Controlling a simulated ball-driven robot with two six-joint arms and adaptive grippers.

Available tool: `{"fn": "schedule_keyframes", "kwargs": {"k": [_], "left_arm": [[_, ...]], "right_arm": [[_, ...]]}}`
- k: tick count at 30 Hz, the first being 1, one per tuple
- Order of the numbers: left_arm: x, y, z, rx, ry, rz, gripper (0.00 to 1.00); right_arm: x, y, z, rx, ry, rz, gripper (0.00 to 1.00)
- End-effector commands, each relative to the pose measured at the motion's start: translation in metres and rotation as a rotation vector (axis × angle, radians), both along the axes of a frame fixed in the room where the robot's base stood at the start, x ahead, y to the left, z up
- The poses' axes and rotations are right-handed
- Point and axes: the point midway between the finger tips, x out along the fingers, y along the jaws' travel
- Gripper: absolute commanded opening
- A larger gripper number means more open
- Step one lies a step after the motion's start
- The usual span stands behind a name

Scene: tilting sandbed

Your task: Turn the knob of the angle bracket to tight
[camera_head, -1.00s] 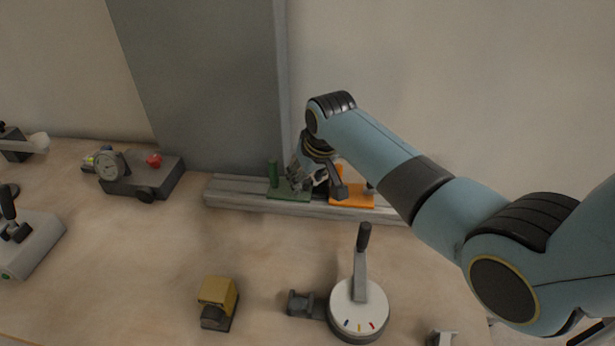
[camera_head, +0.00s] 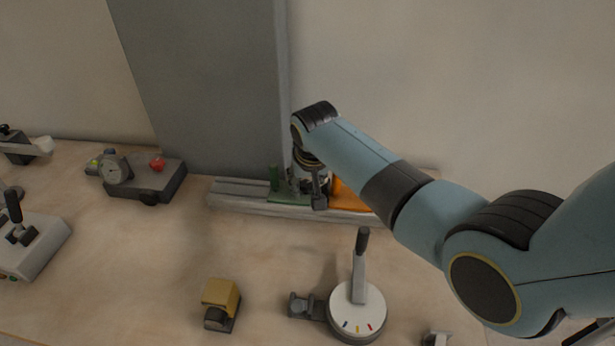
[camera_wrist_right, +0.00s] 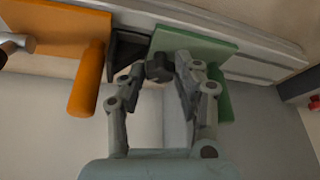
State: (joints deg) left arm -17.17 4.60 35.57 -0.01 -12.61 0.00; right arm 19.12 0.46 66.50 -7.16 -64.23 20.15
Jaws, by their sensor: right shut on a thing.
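My right gripper (camera_head: 307,186) is at the rail against the back panel, by the green carriage (camera_head: 288,198). In the right wrist view, its fingers (camera_wrist_right: 172,70) are closed around a small dark knob (camera_wrist_right: 158,68), in front of the green plate (camera_wrist_right: 205,45). A dark angled piece (camera_wrist_right: 128,45) stands between the green and orange plates; I cannot tell if the knob belongs to it. The fingers hide part of the knob, and no tightness mark on it can be read. My left gripper is not in view.
The orange carriage (camera_head: 352,196) with its upright handle (camera_wrist_right: 88,80) is close beside the fingers. The grey rail (camera_head: 240,194) runs along the bench. In front stand a lever dial (camera_head: 357,312) and a yellow block (camera_head: 221,296). A gauge box (camera_head: 150,184) is left. Bench between is clear.

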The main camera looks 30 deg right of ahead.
Motion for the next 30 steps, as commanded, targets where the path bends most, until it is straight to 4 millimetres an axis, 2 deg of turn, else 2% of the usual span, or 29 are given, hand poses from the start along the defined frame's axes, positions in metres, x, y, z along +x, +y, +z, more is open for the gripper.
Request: {"fn": "schedule_keyframes", "kwargs": {"k": [3,11,21,30], "left_arm": [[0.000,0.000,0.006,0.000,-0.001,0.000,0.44],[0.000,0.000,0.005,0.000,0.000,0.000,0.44],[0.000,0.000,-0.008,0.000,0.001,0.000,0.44],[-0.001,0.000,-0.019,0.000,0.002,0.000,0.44]], "right_arm": [[0.001,0.002,0.002,0.000,0.000,-0.107,0.00],[0.003,0.003,0.000,0.000,-0.002,-0.354,0.00],[0.004,0.004,-0.001,0.000,-0.002,-0.654,0.00],[0.005,0.004,-0.001,0.000,-0.002,-0.832,0.00]]}}
